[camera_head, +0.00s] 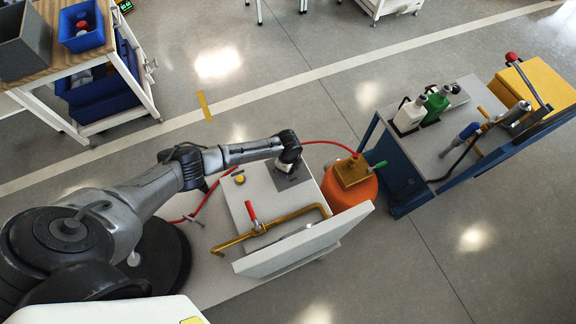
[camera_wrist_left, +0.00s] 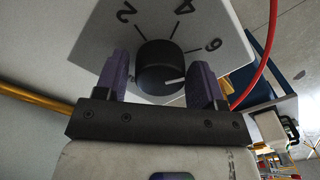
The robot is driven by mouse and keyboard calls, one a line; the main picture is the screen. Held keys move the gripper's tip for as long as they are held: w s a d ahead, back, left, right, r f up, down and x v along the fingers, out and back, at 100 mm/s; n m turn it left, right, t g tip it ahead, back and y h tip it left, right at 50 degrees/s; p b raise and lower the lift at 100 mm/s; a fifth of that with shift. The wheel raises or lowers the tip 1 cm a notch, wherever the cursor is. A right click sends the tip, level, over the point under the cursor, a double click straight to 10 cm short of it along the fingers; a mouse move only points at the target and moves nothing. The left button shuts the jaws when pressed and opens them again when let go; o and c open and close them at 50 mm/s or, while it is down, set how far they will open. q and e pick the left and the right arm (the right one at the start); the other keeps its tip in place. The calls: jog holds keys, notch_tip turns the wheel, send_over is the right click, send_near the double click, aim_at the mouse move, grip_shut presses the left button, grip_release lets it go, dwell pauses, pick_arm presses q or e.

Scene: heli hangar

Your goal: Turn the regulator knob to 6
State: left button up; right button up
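The black regulator knob (camera_wrist_left: 160,68) stands on a pale dial plate (camera_wrist_left: 215,20) with the numbers 2, 4 and 6 printed around it. The knob's white pointer line points right and slightly up, toward the side of the 6; I cannot tell whether it lines up exactly. My left gripper (camera_wrist_left: 160,84) has its two purple fingers on either side of the knob, apparently open with narrow gaps. In the head view my left gripper (camera_head: 287,162) is over the grey dial plate (camera_head: 296,177) on the white cart, hiding most of the knob. My right gripper is not in view.
The white cart top (camera_head: 262,198) carries a yellow pipe (camera_head: 290,218) with a red-handled valve (camera_head: 251,212). A red hose (camera_head: 325,144) runs to an orange tank (camera_head: 350,183) on the right. A blue-framed trolley (camera_head: 440,150) with bottles stands further right.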

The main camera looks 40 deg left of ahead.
pick_arm(q)
jog(key=shift+o, duration=0.9)
jog(key=shift+r, duration=0.2)
notch_tip(320, 180, up, 14)
jog(key=p, duration=0.2)
jog(key=shift+f, duration=0.25)
